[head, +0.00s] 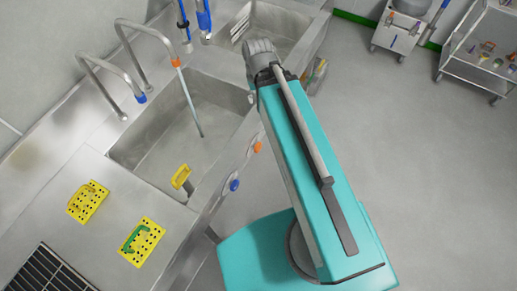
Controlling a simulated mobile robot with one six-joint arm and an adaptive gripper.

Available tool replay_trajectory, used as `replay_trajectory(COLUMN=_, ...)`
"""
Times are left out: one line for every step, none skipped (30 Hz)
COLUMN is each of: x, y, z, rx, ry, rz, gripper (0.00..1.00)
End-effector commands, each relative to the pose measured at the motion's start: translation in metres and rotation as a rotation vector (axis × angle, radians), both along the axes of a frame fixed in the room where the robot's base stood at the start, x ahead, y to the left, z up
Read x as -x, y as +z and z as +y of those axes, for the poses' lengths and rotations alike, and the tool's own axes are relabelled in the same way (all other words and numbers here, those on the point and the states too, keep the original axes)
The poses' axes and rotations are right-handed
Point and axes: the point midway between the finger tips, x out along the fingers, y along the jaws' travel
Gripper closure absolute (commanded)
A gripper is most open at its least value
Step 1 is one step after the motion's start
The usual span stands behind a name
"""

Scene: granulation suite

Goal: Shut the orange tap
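The orange-tipped tap (146,28) is a curved steel spout over the near sink basin (150,158). A thin grey-blue stream (190,102) runs from its orange end down into the basin, looking like flowing water. An orange knob (257,147) sits on the sink's front face, with a blue knob (234,185) nearer to me. A second spout with a blue tip (141,98) stands to the left, with no stream visible. My teal body and a grey arm part show right of the sink; my gripper cannot be made out.
Another yellow item (181,176) is at the basin's near edge. Carts (484,50) stand at the far right. The floor (420,180) between is clear.

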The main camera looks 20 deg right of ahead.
Motion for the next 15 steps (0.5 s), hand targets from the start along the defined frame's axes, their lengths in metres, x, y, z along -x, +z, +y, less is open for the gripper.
replay_trajectory(x=0.000, y=-0.013, z=0.000, rx=0.000, ry=0.000, rz=0.000, gripper=0.48)
replay_trajectory(x=0.000, y=-0.017, z=0.000, rx=0.000, ry=0.000, rz=0.000, gripper=0.48)
replay_trajectory(x=0.000, y=-0.022, z=0.000, rx=0.000, ry=0.000, rz=0.000, gripper=0.48)
replay_trajectory(x=0.000, y=-0.026, z=0.000, rx=0.000, ry=0.000, rz=0.000, gripper=0.48)
replay_trajectory(x=0.000, y=-0.029, z=0.000, rx=0.000, ry=0.000, rz=0.000, gripper=0.48)
replay_trajectory(x=0.000, y=-0.033, z=0.000, rx=0.000, ry=0.001, rz=0.000, gripper=0.48)
replay_trajectory(x=0.000, y=-0.035, z=0.000, rx=0.000, ry=0.001, rz=0.000, gripper=0.48)
replay_trajectory(x=0.000, y=-0.037, z=0.000, rx=0.000, ry=0.001, rz=0.000, gripper=0.48)
replay_trajectory(x=0.000, y=-0.039, z=0.000, rx=0.000, ry=0.001, rz=0.000, gripper=0.48)
replay_trajectory(x=0.000, y=-0.040, z=0.000, rx=0.000, ry=0.001, rz=0.000, gripper=0.48)
replay_trajectory(x=0.000, y=-0.041, z=0.000, rx=0.000, ry=0.001, rz=0.000, gripper=0.48)
replay_trajectory(x=0.000, y=-0.041, z=0.000, rx=0.000, ry=0.001, rz=0.000, gripper=0.48)
replay_trajectory(x=0.000, y=-0.041, z=0.000, rx=0.000, ry=0.001, rz=0.000, gripper=0.48)
replay_trajectory(x=0.000, y=-0.041, z=0.000, rx=0.000, ry=0.001, rz=0.000, gripper=0.48)
replay_trajectory(x=0.000, y=-0.040, z=0.000, rx=0.000, ry=0.001, rz=0.000, gripper=0.48)
